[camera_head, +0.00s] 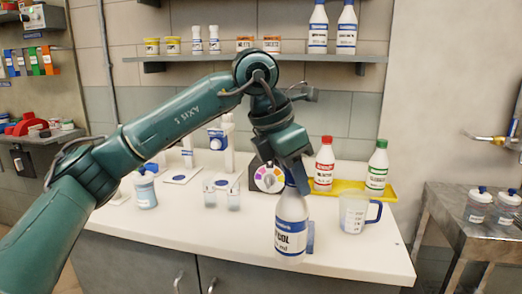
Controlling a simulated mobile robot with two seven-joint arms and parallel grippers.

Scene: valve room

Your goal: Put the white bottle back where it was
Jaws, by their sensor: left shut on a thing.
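A white bottle (291,226) with a blue label reading partly "COL" is in front of the counter's middle, near its front edge. My left gripper (297,178) comes down from above and is shut on its blue neck. The bottle is upright. I cannot tell whether its base touches the counter or hangs just above it. Two similar white bottles with blue labels, one (318,28) and another (347,28), stand on the right part of the wall shelf (230,59). My right gripper is not in view.
A yellow tray (389,193) holds a red-capped bottle (325,166) and a green-capped bottle (377,168). A measuring jug (354,214) stands right of the held bottle. The counter's front left is clear.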

